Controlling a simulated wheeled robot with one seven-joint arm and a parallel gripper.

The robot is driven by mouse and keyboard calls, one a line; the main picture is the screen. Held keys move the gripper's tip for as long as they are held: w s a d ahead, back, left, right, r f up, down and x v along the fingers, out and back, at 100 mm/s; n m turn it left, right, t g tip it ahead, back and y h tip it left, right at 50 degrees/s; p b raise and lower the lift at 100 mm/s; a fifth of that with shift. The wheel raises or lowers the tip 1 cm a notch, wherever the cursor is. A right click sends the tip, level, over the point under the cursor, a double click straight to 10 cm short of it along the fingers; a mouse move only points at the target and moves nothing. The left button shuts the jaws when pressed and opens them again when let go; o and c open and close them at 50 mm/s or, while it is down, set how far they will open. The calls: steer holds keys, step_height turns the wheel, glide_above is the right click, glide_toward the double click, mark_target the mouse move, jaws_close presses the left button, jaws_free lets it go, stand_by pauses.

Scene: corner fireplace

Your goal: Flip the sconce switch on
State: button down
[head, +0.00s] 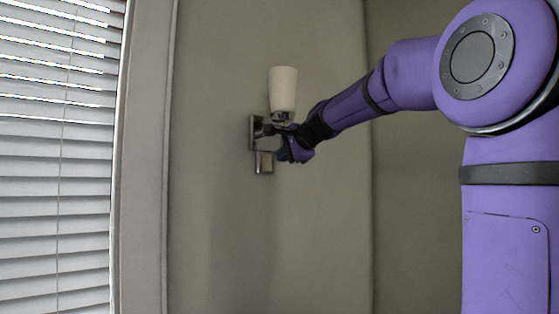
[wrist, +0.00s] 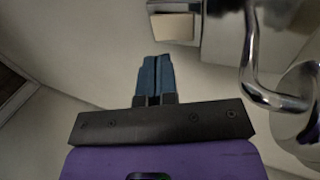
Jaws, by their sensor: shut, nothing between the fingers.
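The sconce has a cream shade (head: 283,88) and a metal wall plate (head: 252,133) on the grey wall; its curved chrome arm (wrist: 253,60) shows in the wrist view. A small metal-framed switch (head: 264,162) hangs just below the plate. In the wrist view what looks like the same switch (wrist: 172,27) has a pale face in a dark metal frame, at the top. My gripper (head: 281,155) is just right of the switch, below the shade. Its blue fingers (wrist: 155,56) are shut with nothing between them, apart from the switch in the wrist view. The lever position cannot be told.
The sconce's chrome arm and round chrome holder (wrist: 303,95) are close to the right of my fingers in the wrist view. A window with white blinds (head: 55,160) is at the left. The wall (head: 225,230) below the sconce is bare.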

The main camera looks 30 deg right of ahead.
mark_target(268, 170)
steer(key=v, duration=0.8)
steer(key=shift+s, duration=0.15)
steer(key=shift+d, duration=0.1)
steer(key=shift+s+f, duration=0.15)
steer(key=shift+f, duration=0.65)
steer(key=x, duration=1.2)
steer(key=shift+w+r, duration=0.15)
steer(key=shift+w, duration=0.9)
